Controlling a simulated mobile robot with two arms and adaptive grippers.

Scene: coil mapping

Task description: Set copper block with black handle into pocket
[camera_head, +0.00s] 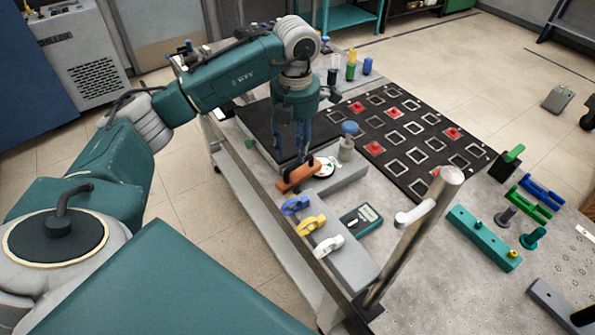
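The orange-brown copper block (298,178) is near the left edge of the grey table, at the near end of a grey fixture. Its black handle is mostly hidden between the fingers of my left gripper (294,157). That gripper points down from above and appears shut on the handle, with the block directly beneath it. I cannot tell if the block touches the surface below. No empty pocket shows clearly. My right gripper is not in view.
A grey bar (352,270) carries blue, yellow and white handles. A metal post (410,245) stands to its right. A black board (413,128) with square outlines and red pieces lies behind. A teal block (484,240) and several small parts lie at right.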

